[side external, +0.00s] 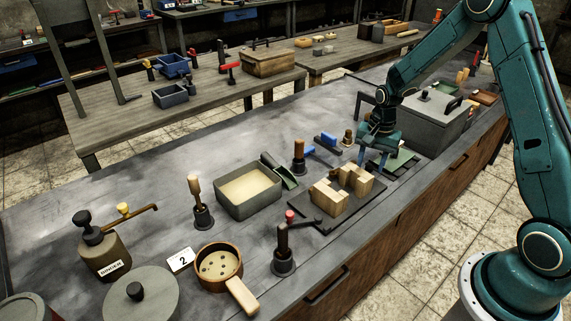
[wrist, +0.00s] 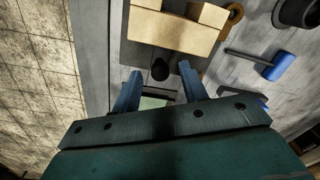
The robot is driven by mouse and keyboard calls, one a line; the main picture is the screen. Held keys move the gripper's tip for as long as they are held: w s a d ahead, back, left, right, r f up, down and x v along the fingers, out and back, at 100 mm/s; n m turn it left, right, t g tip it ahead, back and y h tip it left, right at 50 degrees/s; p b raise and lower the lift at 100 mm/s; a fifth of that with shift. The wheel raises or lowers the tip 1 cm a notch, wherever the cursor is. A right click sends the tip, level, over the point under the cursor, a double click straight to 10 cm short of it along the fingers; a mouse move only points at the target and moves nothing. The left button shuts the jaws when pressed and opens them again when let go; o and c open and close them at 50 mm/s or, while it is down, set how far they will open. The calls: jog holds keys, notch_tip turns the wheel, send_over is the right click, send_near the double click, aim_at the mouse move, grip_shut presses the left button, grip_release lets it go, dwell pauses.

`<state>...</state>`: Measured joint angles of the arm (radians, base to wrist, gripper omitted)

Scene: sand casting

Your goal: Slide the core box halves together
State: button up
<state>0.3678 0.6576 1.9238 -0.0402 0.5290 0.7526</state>
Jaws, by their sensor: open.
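Two pale wooden core box halves sit on a dark plate (side external: 300,207) on the bench. The near half (side external: 328,198) is at the lower left, and the far half (side external: 358,179) is behind it to the right. A gap seems to show between them, its width unclear. One wooden half (wrist: 175,30) shows at the top of the wrist view, with a notch in its upper side. My gripper (side external: 374,163) is low over the bench, just beyond the far half, apart from it. In the wrist view my gripper (wrist: 160,69) is open, with a black knob between its fingers.
A sand tray (side external: 248,208) with a green scoop stands left of the plate. A blue mallet (wrist: 272,68) lies to the right in the wrist view. A grey lidded box (side external: 437,118) stands behind my gripper. An upright black tool with a red knob (side external: 289,216) is near the front edge.

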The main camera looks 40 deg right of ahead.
aim_at(355, 174)
jog(key=shift+f, duration=0.4)
grip_shut()
jog(key=shift+a, duration=1.75)
grip_release()
jog(key=shift+r, duration=0.15)
